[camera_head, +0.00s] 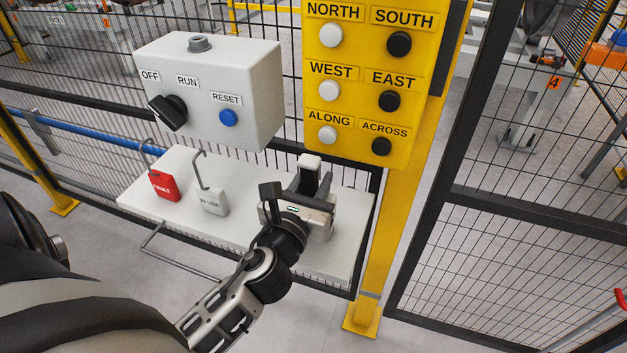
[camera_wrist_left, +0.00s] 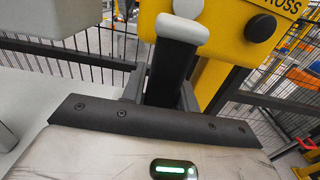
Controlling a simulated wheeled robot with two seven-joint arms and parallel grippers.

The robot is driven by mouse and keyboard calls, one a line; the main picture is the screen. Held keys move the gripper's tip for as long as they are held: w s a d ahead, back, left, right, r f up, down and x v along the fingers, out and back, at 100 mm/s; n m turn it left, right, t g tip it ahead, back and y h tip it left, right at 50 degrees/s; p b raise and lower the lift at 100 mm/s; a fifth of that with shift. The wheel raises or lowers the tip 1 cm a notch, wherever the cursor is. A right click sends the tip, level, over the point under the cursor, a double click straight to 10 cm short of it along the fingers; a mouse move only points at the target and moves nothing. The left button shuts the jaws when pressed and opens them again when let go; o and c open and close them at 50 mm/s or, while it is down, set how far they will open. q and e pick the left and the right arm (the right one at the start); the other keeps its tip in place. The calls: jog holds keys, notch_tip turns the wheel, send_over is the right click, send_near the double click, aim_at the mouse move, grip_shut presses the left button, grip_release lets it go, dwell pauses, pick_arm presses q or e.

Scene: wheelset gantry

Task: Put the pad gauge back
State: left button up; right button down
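A dark upright piece with a white rounded top, which I take to be the pad gauge (camera_head: 308,163), stands at the right end of the pale shelf (camera_head: 345,245). In the left wrist view the gauge (camera_wrist_left: 175,70) rises straight ahead of the gripper. My left gripper (camera_head: 318,190) reaches it from the front, with grey fingers close on both sides of its dark shaft; it appears shut on it. The gripper body hides the lower part, so I cannot tell whether it touches the shelf or sits in a holder. My right gripper is not in view.
A grey switch box (camera_head: 240,88) stands behind. A yellow button panel (camera_head: 360,70) is on a post close behind the gripper. Black mesh fencing (camera_head: 500,250) stands right.

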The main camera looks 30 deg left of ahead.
pick_arm(q)
jog(key=shift+o, duration=1.2)
jog(key=shift+r, duration=0.1)
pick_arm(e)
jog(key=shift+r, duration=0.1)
pick_arm(q)
jog(key=shift+r, duration=0.2)
jog(key=b+v, duration=0.4)
jog(key=v, duration=0.8)
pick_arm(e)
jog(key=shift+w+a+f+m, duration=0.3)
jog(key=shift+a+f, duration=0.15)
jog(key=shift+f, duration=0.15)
pick_arm(q)
jog(key=shift+f, duration=0.15)
